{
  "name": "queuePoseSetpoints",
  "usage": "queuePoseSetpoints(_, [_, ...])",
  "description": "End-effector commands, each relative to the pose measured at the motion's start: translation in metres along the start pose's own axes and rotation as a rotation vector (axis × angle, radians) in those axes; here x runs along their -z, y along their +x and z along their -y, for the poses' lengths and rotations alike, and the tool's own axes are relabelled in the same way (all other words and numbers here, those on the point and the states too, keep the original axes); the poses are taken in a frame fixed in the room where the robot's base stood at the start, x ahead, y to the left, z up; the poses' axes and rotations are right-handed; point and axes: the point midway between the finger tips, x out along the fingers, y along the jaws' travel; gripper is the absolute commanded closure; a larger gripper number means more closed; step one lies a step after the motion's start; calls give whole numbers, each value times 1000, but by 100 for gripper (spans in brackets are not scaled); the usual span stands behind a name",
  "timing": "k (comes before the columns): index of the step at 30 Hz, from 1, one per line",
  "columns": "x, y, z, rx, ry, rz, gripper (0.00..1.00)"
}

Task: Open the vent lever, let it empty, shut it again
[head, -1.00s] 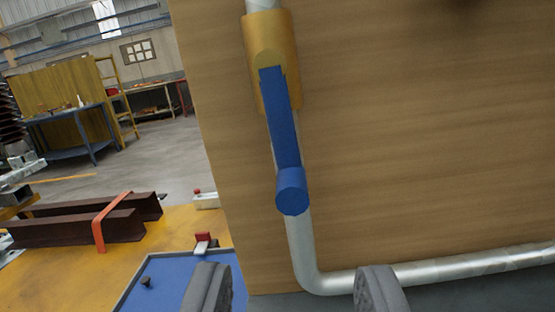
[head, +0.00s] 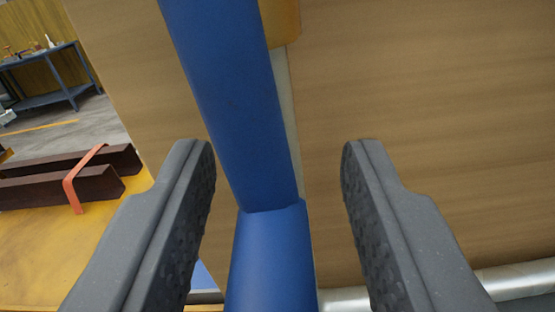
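The blue vent lever (head: 235,105) fills the middle of the head view, very close. Its flat arm runs down from the top to a round blue knob (head: 272,255). The lever lies along the pipe, which shows only in part behind it. A corner of the brass valve body (head: 283,22) shows at the top. My gripper (head: 278,165) is open, with one dark ribbed finger on each side of the lever. Gaps show between both fingers and the blue lever, so neither appears to touch it.
A wooden panel (head: 420,110) stands behind the lever. The silver pipe (head: 515,278) runs along the bottom right. Brown steel beams (head: 65,178) with an orange strap lie on a yellow surface (head: 50,250) at left. A blue workbench (head: 45,75) stands far off.

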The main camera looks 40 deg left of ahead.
Motion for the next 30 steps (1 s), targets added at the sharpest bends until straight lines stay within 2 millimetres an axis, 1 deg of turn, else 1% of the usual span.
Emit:
queuePoseSetpoints(5, [0, 0, 0, 0, 0, 0, 62])
queuePoseSetpoints(6, [0, 0, 0, 0, 0, 0, 65])
queuePoseSetpoints(8, [0, 0, 0, 0, 0, 0, 82])
queuePoseSetpoints(9, [0, 0, 0, 0, 0, 0, 93])
queuePoseSetpoints(10, [0, 0, 0, 0, 0, 0, 100])
queuePoseSetpoints(20, [0, 0, -2, -1, -22, 0, 100])
queuePoseSetpoints(26, [2, -1, -8, -3, -108, -1, 100])
queuePoseSetpoints(30, [4, -1, -15, -3, -213, -2, 100])
